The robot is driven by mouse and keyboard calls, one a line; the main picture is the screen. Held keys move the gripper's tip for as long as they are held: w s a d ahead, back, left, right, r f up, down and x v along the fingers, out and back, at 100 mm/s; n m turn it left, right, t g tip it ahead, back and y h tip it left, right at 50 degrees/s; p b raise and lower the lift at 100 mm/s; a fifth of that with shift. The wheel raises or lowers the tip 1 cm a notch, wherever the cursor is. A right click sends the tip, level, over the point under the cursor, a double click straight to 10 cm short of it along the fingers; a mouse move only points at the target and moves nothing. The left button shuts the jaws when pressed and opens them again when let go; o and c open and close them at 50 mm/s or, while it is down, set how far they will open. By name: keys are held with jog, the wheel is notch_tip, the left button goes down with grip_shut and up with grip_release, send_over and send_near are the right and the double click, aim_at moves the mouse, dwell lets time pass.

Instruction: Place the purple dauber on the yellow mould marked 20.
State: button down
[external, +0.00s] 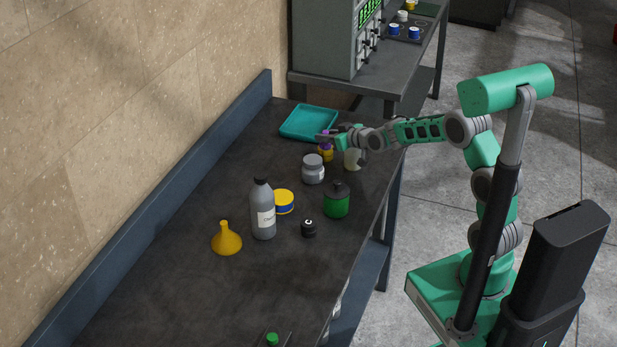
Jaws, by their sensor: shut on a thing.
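My gripper (326,138) is over the far end of the dark workbench, beside the teal tray. It is shut on a small purple thing, which I take to be the purple dauber (325,146); the fingers partly hide it. A small yellow piece (326,155) shows directly below the purple. I cannot tell whether it is the yellow mould, or whether the two touch. No number 20 is readable at this size.
A grey jar (313,170) and a pale container (354,159) stand close by. Nearer are a green container (337,203), a yellow-and-blue tin (284,203), a grey bottle (263,212), a black pot (308,229) and a yellow funnel (226,240). The teal tray (293,135) looks empty.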

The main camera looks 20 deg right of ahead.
jog(key=c, duration=1.3)
grip_release()
jog(key=shift+r, duration=0.1)
jog(key=shift+s+r, duration=0.1)
jog(key=shift+s, duration=0.05)
jog(key=b+v, duration=0.1)
jog(key=v, duration=1)
jog(key=shift+s+d, duration=0.2)
jog(key=shift+s, duration=0.1)
